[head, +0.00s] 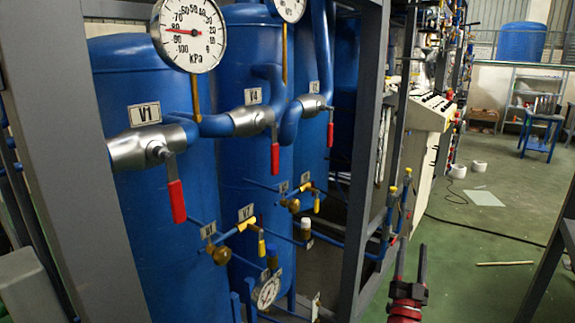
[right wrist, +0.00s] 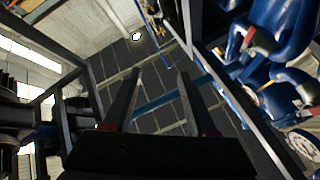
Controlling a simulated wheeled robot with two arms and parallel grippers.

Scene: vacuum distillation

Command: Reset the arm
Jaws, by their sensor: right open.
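My right gripper (head: 411,254) is at the lower right of the head view, pointing up, in front of the green floor and to the right of the grey frame. Its two dark fingers stand apart with nothing between them. In the right wrist view the same gripper (right wrist: 159,75) is open and empty, with a dark tiled surface and a blue bar behind the fingers. The gripper touches nothing that I can see. My left gripper is not in view.
Blue tanks (head: 258,165) with red-handled valves (head: 176,200) and a pressure gauge (head: 189,32) fill the left. Grey frame posts (head: 362,150) stand between them and my right gripper. A white control panel (head: 430,112) stands behind. Green floor (head: 470,250) lies open at right.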

